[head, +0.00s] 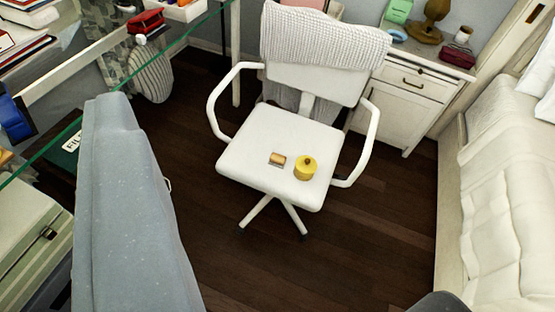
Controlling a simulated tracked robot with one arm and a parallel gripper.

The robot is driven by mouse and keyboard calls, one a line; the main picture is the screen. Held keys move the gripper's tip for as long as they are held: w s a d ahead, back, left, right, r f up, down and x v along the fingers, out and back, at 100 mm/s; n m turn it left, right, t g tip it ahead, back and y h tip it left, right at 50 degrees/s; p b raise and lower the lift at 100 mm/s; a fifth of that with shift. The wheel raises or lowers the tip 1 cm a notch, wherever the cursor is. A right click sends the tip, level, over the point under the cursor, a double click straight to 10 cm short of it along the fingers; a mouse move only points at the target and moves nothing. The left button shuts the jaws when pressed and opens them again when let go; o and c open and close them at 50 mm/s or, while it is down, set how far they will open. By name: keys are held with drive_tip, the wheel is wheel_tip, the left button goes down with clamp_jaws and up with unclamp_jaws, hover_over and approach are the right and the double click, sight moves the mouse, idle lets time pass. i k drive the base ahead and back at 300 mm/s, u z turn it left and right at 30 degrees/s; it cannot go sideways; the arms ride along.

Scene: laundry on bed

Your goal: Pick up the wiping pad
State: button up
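A small tan and brown block with a pale edge (277,159) lies on the white seat of the swivel chair (255,170). It may be the wiping pad, but it is too small to tell for sure. A round yellow lidded pot or tin (305,169) stands just to its right on the same seat, close beside it. No gripper fingers show in the head view. A large grey part at the left looks like my own arm, and a dark rounded piece shows at the bottom edge.
The chair has curved armrests and a knitted throw (325,45) over its back. A glass desk with books (25,45) and a red toy vehicle (146,22) is at left. A white cabinet (400,110) stands behind right; a bed (500,190) is at right. Dark floor (370,245) is clear in front.

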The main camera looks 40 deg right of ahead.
sight(276, 161)
drive_tip(key=i, duration=0.95)
